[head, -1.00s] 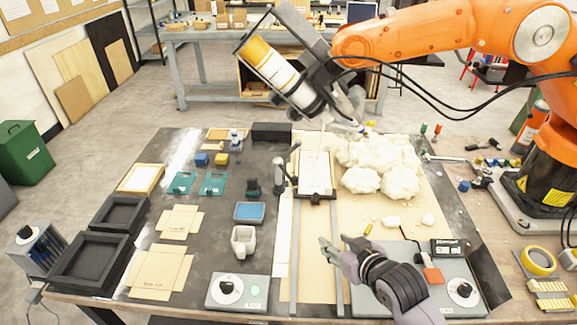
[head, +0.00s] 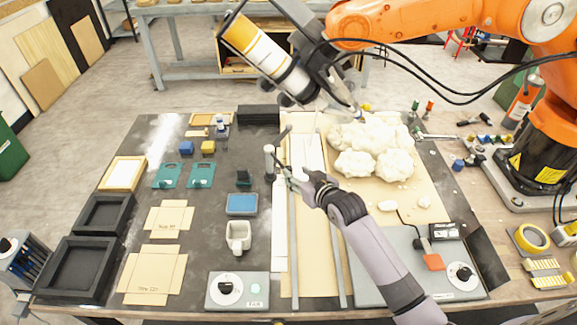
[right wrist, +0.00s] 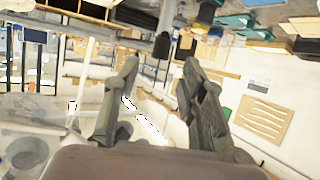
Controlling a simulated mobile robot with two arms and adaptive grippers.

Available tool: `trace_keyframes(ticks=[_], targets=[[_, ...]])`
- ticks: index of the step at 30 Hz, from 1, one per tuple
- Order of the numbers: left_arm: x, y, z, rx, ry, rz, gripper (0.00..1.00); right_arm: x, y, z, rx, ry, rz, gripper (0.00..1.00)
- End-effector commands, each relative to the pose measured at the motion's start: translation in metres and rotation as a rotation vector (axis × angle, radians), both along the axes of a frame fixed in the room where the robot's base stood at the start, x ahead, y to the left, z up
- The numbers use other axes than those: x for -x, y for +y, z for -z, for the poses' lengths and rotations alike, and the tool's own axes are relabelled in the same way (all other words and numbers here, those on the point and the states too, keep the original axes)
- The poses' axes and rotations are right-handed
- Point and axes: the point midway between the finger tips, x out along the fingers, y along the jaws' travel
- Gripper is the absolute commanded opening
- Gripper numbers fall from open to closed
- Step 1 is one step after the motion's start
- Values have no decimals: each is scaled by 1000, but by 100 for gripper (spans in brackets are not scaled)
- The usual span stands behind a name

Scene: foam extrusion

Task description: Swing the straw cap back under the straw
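The orange arm's foam can (head: 265,55) hangs tilted, its thin nozzle end (head: 357,114) over the white foam heap (head: 375,145). I cannot make out a straw cap there. A small grey post (head: 269,152) with dark parts stands left of the rails. My right gripper (head: 284,171) is beside it, fingers apart and pointing at it. In the right wrist view, my right gripper (right wrist: 158,75) is open and empty, and a pale post with a black end (right wrist: 162,45) shows beyond the gap. Whether they touch is unclear. My left gripper is not in view.
Two rails (head: 292,250) run along the tan board. A grey dial plate (head: 375,265) is at right, by my right arm.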

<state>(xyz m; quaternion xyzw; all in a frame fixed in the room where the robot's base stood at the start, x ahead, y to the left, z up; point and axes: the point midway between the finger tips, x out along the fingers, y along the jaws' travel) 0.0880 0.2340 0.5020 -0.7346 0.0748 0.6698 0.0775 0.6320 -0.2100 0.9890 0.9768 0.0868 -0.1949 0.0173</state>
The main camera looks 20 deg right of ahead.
Motion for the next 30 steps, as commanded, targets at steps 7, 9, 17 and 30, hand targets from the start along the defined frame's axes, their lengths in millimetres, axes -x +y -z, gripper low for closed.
trace_keyframes(ticks=[7, 9, 17, 30], targets=[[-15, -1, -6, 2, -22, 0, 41, -38, 8, 15, -1, 1, -1, 38], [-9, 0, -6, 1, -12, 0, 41, -45, 9, 19, -1, 1, -1, 38], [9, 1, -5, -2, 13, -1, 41, -60, 12, 25, 1, 1, -1, 38], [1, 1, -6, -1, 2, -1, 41, -61, 12, 26, 1, 1, -1, 29]])
